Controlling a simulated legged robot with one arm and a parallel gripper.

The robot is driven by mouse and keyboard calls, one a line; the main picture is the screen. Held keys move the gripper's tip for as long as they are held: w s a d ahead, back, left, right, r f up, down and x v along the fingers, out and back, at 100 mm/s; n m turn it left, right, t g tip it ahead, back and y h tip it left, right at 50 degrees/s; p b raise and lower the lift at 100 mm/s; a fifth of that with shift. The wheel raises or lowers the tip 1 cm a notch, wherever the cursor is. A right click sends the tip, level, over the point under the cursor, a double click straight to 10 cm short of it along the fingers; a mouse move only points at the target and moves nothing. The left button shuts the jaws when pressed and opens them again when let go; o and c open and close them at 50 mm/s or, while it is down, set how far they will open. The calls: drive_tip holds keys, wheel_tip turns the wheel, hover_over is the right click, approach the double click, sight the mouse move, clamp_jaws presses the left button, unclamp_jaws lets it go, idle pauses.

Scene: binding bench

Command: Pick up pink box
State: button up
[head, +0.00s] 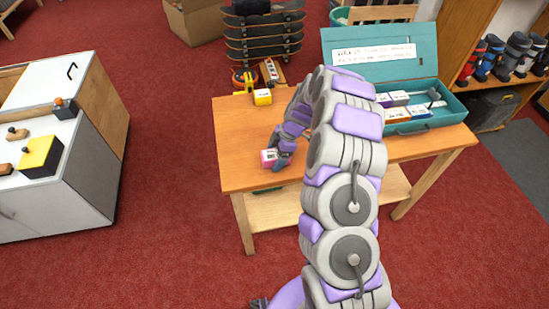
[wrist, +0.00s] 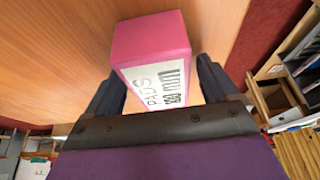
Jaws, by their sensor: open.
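The pink box (head: 268,157) sits on the wooden table (head: 245,130) near its front left edge. In the wrist view the pink box (wrist: 150,42) shows its pink top and a white label reading "PADS". My gripper (head: 281,160) is at the box in the head view. In the wrist view my gripper (wrist: 158,85) is open, with one dark finger on each side of the box. The box's lower end lies between the fingers. I cannot tell whether either finger touches it.
A yellow box (head: 262,97) stands at the table's back left, by small tools. An open teal case (head: 413,122) with several boxes is at the right. A white cabinet (head: 60,190) stands left of the table. Red carpet lies between them.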

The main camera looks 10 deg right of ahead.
drive_tip(key=shift+d+f, duration=0.1)
drive_tip(key=shift+d, duration=0.25)
drive_tip(key=shift+a, duration=0.1)
drive_tip(key=shift+a, duration=0.4)
drive_tip(key=shift+c, duration=0.3)
drive_tip(key=shift+d, duration=0.35)
drive_tip(key=c, duration=0.8)
drive_tip(key=shift+a, duration=0.1)
drive_tip(key=c, duration=0.4)
drive_tip(key=shift+a, duration=0.1)
drive_tip(key=shift+r+p, duration=0.25)
drive_tip(key=shift+p, duration=0.05)
